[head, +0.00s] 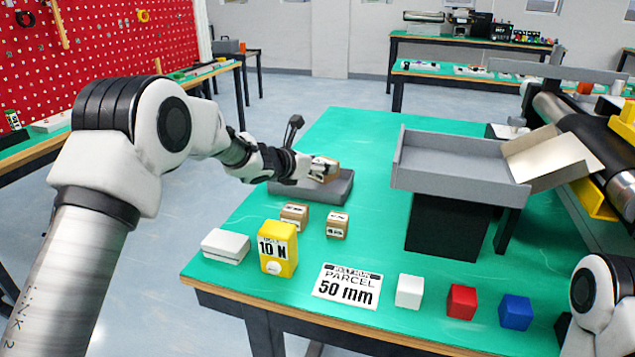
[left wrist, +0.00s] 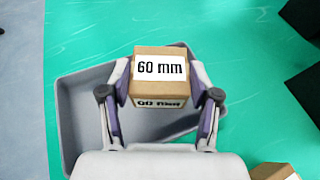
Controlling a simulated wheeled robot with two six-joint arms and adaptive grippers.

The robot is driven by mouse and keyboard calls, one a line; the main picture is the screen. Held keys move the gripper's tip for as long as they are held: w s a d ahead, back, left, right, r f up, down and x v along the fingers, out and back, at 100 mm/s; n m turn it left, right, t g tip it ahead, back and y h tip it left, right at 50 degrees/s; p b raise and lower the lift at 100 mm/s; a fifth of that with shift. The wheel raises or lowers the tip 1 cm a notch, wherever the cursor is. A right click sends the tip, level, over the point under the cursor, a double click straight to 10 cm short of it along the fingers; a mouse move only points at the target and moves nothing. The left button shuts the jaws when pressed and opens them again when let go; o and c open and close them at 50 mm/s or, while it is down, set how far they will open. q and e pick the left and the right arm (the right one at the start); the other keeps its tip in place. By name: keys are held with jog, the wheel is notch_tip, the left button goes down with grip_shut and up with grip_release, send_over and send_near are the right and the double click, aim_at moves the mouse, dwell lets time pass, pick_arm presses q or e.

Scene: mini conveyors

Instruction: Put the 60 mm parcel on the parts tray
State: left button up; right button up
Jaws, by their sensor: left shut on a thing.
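The 60 mm parcel (left wrist: 162,88) is a brown cardboard box with white labels reading 60 mm. My left gripper (left wrist: 160,95) is shut on it, one finger on each side. In the head view the parcel (head: 328,168) shows at the tip of my left gripper (head: 318,172), partly hidden by it. The parts tray (head: 335,192) is a shallow grey tray on the green table. It also shows in the left wrist view (left wrist: 72,115), beneath the parcel. I cannot tell whether the parcel touches the tray floor. My right gripper is not in view.
Two small cardboard parcels (head: 294,216) (head: 338,225) stand in front of the tray. A yellow 10 N block (head: 278,248), a white box (head: 226,245) and a 50 mm sign (head: 347,286) lie nearer. A raised grey chute (head: 450,178) stands right. Colored cubes (head: 461,301) line the front edge.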

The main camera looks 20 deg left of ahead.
aim_at(316, 175)
pick_arm(q)
notch_tip(316, 175, down, 3)
jog(key=o, duration=1.2)
